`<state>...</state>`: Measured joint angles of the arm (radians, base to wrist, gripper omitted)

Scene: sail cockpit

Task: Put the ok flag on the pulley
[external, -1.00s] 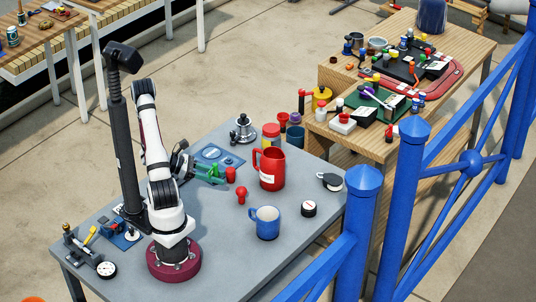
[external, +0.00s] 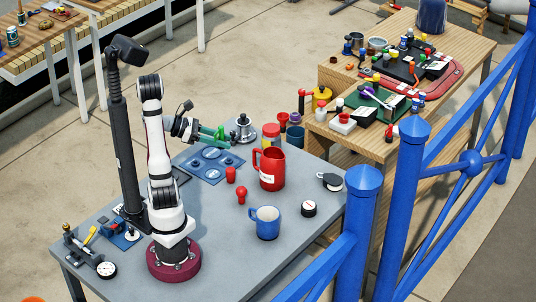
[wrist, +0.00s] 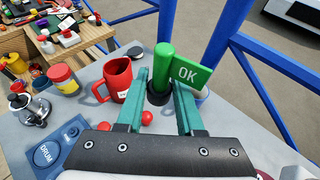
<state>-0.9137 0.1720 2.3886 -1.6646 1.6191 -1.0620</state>
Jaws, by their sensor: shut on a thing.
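My gripper (external: 217,136) is raised above the far side of the grey table and points right. In the wrist view my gripper (wrist: 161,84) is shut on the ok flag (wrist: 186,72), a green piece with a rounded grip, a dark collar at its bottom and a plate reading "OK". Its green blends with my fingers in the external view. A silver and black fitting (external: 242,131) stands beyond my gripper; it also shows at the left of the wrist view (wrist: 19,101). I cannot tell which thing is the pulley.
A blue board (external: 200,172) with round marks, one labelled "DRUM" in the wrist view, lies below my gripper. A red jug (external: 270,170), a blue mug (external: 267,222), two small red pieces (external: 231,174) and a black-rimmed dial (external: 309,209) stand nearby. Blue railings (external: 355,220) run along the right.

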